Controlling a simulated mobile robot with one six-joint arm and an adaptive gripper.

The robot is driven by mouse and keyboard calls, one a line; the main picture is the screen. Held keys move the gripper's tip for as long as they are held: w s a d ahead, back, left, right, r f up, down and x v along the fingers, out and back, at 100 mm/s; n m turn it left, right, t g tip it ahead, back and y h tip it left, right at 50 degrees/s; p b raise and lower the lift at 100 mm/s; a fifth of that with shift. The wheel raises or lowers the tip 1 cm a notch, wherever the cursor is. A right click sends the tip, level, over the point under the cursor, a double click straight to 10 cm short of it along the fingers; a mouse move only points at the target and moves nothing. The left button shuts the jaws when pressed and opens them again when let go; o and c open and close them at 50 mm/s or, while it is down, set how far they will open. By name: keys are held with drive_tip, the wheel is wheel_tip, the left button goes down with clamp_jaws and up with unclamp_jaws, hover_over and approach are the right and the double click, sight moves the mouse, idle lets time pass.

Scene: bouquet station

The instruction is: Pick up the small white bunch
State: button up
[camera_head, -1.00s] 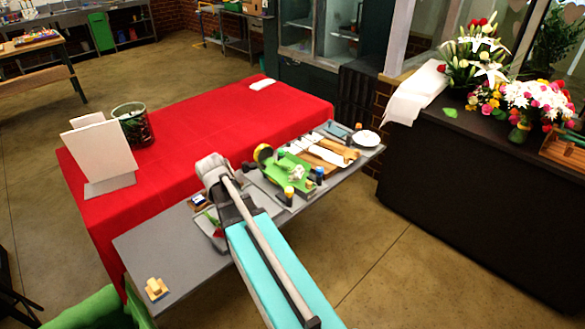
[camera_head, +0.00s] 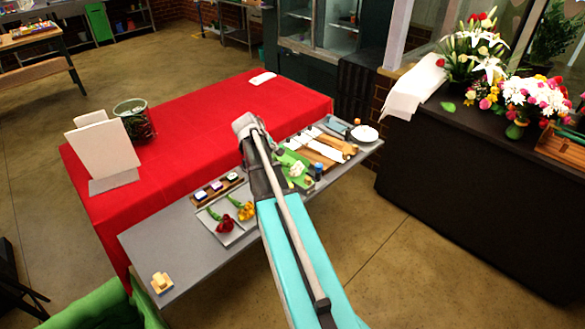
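A small white bunch (camera_head: 296,169) with pale petals lies on the green mat (camera_head: 302,182) on the grey work table, just right of my arm. A red bunch (camera_head: 224,224) and a yellow-orange bunch (camera_head: 245,210), both with green stems, lie on a grey tray (camera_head: 230,239) left of my arm. My arm reaches forward over the table, and its wrist is up and left of the white bunch, near the red cloth. My gripper's fingers are hidden behind the arm, so I cannot see whether they hold anything.
Small pots in a wooden holder (camera_head: 205,197) stand behind the tray. Right of the mat are a dark bottle (camera_head: 319,171), brown and white wraps (camera_head: 326,150) and a white bowl (camera_head: 364,134). A red-clothed table (camera_head: 190,130) adjoins behind. The grey table's left end is mostly clear.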

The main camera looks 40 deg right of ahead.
drive_tip(key=shift+f, duration=0.15)
drive_tip(key=b, duration=0.6)
approach(286, 164)
drive_tip(key=x, duration=0.4)
drive_tip(key=shift+w+a+f, duration=0.1)
drive_tip(key=shift+a, duration=0.1)
drive_tip(key=shift+d+f+b, duration=0.45)
drive_tip(key=shift+f+b, duration=0.05)
drive_tip(key=shift+b, duration=0.05)
drive_tip(key=shift+b+x, duration=2.15)
drive_tip(key=shift+x, duration=0.45)
drive_tip(key=shift+r, duration=0.1)
clamp_jaws()
